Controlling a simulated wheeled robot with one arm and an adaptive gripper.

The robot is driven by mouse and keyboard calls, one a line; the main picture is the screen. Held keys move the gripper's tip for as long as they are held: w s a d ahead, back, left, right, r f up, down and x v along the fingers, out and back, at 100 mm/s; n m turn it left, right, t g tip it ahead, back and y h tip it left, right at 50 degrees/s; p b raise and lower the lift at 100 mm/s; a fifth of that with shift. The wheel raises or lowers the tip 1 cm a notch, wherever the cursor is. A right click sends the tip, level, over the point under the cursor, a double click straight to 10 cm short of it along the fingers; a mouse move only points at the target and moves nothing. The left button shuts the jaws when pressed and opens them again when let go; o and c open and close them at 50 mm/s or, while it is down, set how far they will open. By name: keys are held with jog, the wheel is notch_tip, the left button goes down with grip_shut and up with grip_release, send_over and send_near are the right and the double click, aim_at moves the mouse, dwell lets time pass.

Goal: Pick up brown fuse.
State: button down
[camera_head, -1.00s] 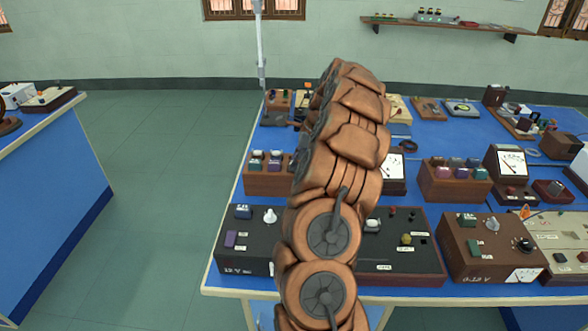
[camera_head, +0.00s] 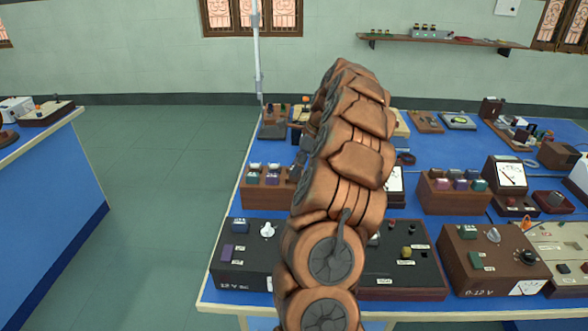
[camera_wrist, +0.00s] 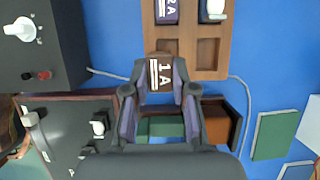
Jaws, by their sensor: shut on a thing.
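In the wrist view, the brown fuse (camera_wrist: 160,75) shows a white "1 A" label and white stripes. It sits between the fingertips of my gripper (camera_wrist: 160,82), which is shut on it. The fuse overlaps the near edge of a wooden fuse holder (camera_wrist: 187,60); whether it is clear above the holder or touching it I cannot tell. The holder has a purple "2 A" fuse (camera_wrist: 167,10), a dark fuse with a white top (camera_wrist: 213,9) and open empty slots.
A dark box with a white knob (camera_wrist: 30,35) is at the upper left of the wrist view. A green-and-brown box (camera_wrist: 165,128) lies below my fingers, and a green block (camera_wrist: 275,135) at right. The blue bench is crowded; another fuse rack (camera_head: 455,195) stands to the right.

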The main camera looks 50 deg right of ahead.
jog(key=s+a+r+b, duration=0.1)
jog(key=s+r, duration=0.1)
jog(key=s, duration=0.5)
jog(key=s+r+b, duration=0.1)
jog(key=s+r, duration=0.1)
jog(key=s, duration=0.5)
jog(key=shift+s+a+r, duration=0.2)
jog(key=shift+a+r, duration=0.1)
jog(key=shift+a, duration=0.05)
